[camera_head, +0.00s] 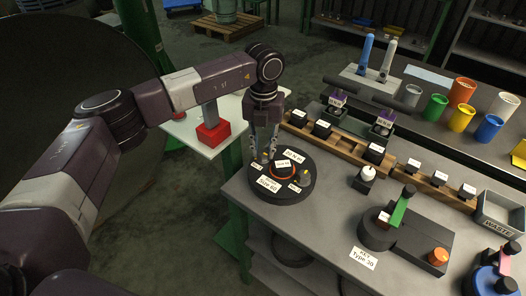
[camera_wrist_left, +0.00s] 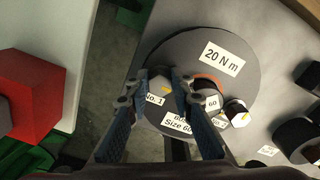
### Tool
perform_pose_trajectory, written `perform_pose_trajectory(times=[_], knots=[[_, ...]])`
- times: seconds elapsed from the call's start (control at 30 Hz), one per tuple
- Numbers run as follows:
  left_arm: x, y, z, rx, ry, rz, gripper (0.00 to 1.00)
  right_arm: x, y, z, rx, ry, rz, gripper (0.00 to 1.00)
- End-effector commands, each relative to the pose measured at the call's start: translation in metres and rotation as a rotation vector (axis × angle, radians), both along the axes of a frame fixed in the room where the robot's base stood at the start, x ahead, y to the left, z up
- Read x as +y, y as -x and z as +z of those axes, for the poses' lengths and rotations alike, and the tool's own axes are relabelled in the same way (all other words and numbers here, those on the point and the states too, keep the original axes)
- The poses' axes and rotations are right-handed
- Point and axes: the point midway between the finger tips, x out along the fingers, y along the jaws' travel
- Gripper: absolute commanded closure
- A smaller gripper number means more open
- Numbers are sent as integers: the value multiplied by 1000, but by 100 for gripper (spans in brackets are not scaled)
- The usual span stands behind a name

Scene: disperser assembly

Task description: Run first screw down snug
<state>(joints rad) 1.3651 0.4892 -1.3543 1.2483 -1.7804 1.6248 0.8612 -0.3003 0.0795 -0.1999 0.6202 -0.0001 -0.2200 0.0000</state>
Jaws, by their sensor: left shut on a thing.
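A round dark disperser body (camera_head: 257,193) sits on the grey bench below my left gripper, with an orange ring at its centre and labels including "20 N m" and "Size 60". My left gripper (camera_head: 263,153) points down at its left-hand rim. In the left wrist view, the gripper (camera_wrist_left: 158,92) has its fingers on either side of a hex-headed screw (camera_wrist_left: 157,82) by the "No. 1" label, shut on it. Another hex screw (camera_wrist_left: 238,112) stands on the right part of the body. The depth to which the held screw is seated cannot be seen. My right gripper is not in view.
A wooden rack (camera_head: 345,145) with dark labelled parts stands behind the body. A black fixture with a green lever (camera_head: 400,208) stands to the right, near a waste bin (camera_head: 502,212) and coloured cups. A red block (camera_head: 213,133) is on a side table at left.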

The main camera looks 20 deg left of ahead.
Motion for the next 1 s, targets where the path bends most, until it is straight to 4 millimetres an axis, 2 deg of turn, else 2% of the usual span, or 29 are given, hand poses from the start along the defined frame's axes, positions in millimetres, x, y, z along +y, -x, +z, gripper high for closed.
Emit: perform_pose_trajectory(times=[0.3, 0.8, 0.83, 1.0], knots=[[-1, -1, 1, -4, 2, -108, 100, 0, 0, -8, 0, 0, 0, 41], [-1, -1, 2, -4, 1, -127, 100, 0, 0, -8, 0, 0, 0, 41], [-1, -1, 2, -4, 1, -127, 77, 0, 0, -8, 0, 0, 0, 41], [-1, -1, 1, -3, 1, -126, 61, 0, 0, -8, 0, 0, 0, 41]])
